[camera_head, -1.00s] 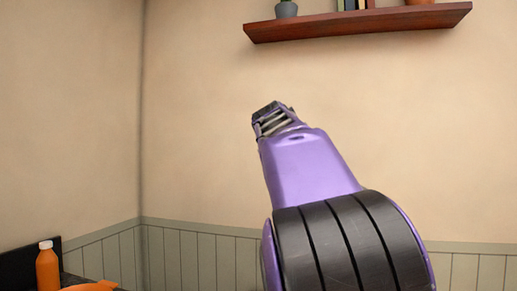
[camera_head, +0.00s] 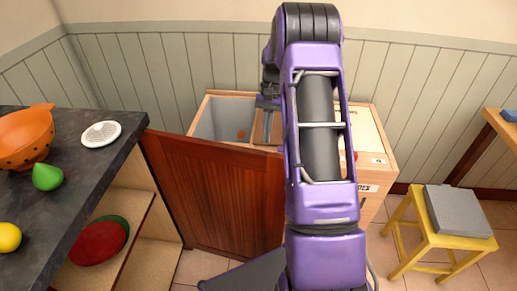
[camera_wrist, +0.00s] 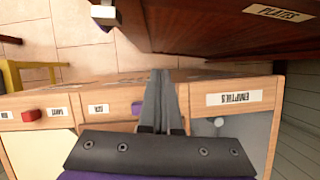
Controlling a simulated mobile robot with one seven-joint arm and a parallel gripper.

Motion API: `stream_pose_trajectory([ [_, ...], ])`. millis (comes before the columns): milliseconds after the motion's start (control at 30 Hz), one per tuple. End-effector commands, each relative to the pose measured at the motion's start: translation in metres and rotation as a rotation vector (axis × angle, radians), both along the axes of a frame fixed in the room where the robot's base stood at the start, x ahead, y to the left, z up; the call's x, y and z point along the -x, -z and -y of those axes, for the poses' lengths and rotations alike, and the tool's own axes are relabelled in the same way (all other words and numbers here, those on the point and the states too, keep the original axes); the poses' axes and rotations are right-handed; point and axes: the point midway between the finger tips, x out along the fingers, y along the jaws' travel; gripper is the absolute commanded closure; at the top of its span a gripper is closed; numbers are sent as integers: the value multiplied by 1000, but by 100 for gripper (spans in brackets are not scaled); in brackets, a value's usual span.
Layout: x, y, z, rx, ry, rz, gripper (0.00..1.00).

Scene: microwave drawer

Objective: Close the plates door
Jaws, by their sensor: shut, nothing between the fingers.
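The plates door (camera_head: 215,195) is a dark reddish-brown wooden panel. It stands swung open from the dark counter, showing the shelves and a red plate (camera_head: 98,243) inside. In the wrist view, the door (camera_wrist: 190,35) crosses the top and bears a "PLATES" label; a pale metal piece (camera_wrist: 103,14) shows at its left end. My gripper (camera_head: 268,100) is beyond the door's top edge, above the wooden bin unit, partly hidden by my arm. In the wrist view, my gripper (camera_wrist: 160,75) is shut and empty, with a gap to the door.
A wooden bin unit (camera_head: 378,180) with labelled compartments stands behind the door. An orange colander (camera_head: 25,135), a green pear-like item (camera_head: 47,177) and a white oval item (camera_head: 101,134) sit on the counter (camera_head: 75,200). A yellow stool (camera_head: 435,235) stands right, with floor around it.

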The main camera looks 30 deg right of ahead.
Motion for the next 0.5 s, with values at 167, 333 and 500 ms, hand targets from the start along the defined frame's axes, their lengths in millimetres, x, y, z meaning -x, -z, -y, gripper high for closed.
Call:
stream_pose_trajectory([
  [167,9,29,-7,1,-2,-2,100],
  [333,19,64,-16,3,-2,-2,100],
  [500,30,88,-26,4,-4,2,100],
])
